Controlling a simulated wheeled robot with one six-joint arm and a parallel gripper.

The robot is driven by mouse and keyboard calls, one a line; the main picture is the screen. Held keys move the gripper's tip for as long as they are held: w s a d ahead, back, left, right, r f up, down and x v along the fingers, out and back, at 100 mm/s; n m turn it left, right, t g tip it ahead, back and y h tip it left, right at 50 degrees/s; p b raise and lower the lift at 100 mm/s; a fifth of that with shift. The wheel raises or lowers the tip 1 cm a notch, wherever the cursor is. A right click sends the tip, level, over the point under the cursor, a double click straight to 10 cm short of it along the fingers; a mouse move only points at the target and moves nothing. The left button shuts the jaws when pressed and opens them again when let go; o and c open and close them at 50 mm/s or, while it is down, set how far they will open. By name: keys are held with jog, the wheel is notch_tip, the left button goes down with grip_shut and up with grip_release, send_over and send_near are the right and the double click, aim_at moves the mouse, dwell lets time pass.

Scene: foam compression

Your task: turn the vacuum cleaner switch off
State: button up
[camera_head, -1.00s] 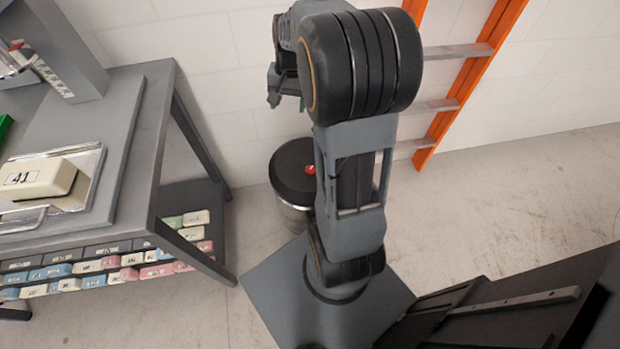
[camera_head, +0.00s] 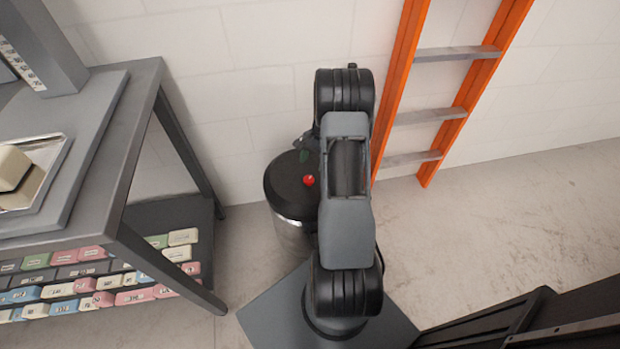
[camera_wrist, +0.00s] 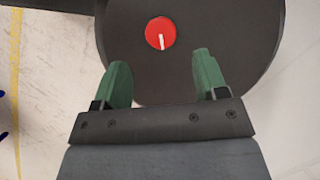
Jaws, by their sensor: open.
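The vacuum cleaner (camera_head: 290,232) is a metal canister with a black lid, standing on the floor between the table and my arm. Its switch (camera_head: 309,181) is a round red knob on the lid. In the wrist view the red switch (camera_wrist: 160,33) carries a white mark that runs nearly up and down in the picture. My gripper (camera_wrist: 162,75) is open and empty, its two green fingers apart over the black lid. The switch lies beyond the fingertips, roughly between them. In the head view my gripper (camera_head: 303,150) is mostly hidden behind my arm.
A grey table (camera_head: 140,110) stands at the left, its lower shelf (camera_head: 165,212) holding several numbered foam blocks. A cream block lies in a metal tray (camera_head: 52,165) on top. An orange ladder (camera_head: 455,115) leans by the white wall.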

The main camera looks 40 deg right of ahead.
aim_at(309, 179)
jog(key=b+x, duration=0.1)
jog(key=x, duration=0.5)
jog(key=shift+a+f, duration=0.1)
jog(key=shift+f, duration=0.15)
jog(key=shift+c, duration=0.4)
jog(key=c, duration=0.7)
jog(key=shift+c, duration=0.6)
